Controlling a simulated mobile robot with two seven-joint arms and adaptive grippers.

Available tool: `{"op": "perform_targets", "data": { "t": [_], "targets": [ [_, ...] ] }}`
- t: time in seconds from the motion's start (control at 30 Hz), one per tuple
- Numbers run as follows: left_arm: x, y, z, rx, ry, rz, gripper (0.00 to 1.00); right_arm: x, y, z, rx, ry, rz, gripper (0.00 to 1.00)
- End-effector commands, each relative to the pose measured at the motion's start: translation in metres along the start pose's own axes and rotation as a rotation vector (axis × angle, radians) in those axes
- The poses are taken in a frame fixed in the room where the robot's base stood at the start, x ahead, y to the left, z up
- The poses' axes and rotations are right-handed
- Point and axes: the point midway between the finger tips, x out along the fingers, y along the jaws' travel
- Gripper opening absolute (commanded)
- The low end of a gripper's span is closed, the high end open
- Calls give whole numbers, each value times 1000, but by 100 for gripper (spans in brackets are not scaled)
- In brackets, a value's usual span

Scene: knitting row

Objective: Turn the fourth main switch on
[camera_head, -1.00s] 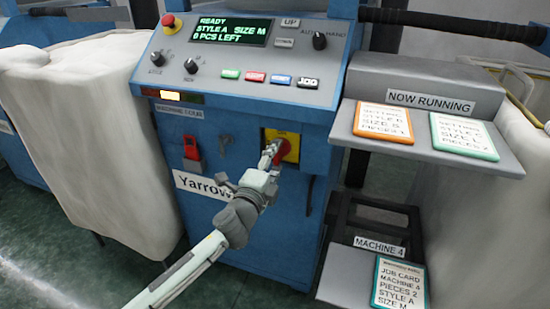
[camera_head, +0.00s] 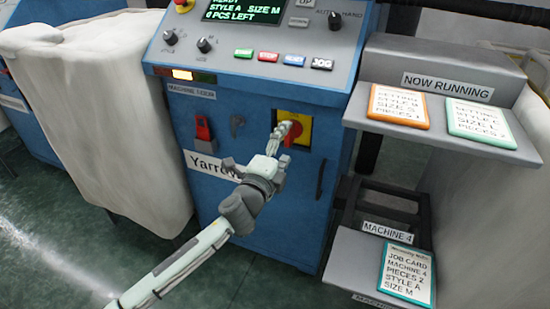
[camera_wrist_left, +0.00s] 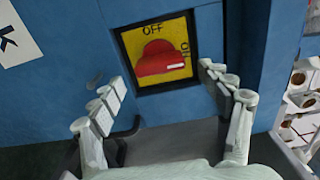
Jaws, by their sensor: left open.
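The main switch is a red knob on a yellow plate (camera_head: 303,119), low on the blue front of machine 4. In the left wrist view the red knob (camera_wrist_left: 160,60) lies across the plate, OFF above it and ON at the right. A white mark on the knob sits at its right end, near ON. My left gripper (camera_head: 284,131) is in front of the switch, partly covering it. In the wrist view its fingers (camera_wrist_left: 168,92) are spread either side of the plate, with nothing between them; contact is not visible. My right gripper is not in view.
The control panel above has a lit display (camera_head: 245,8) and coloured buttons (camera_head: 268,55). A red-handled device (camera_head: 203,130) is left of the switch. A shelf (camera_head: 440,143) with cards juts out at right, a job card (camera_head: 406,270) below it. A cream-covered bulk (camera_head: 110,120) stands left.

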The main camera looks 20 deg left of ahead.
Motion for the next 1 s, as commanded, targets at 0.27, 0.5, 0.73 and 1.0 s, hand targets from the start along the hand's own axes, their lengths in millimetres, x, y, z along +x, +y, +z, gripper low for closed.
{"op": "perform_targets", "data": {
  "t": [0.27,0.5,0.73,1.0],
  "targets": [
    [-62,2,-1,-2,2,3,78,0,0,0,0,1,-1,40],
    [-95,0,0,0,2,1,78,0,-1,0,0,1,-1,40],
    [-102,0,0,1,1,-1,78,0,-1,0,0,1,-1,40],
    [-101,0,0,1,1,0,78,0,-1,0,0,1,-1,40]
  ]
}}
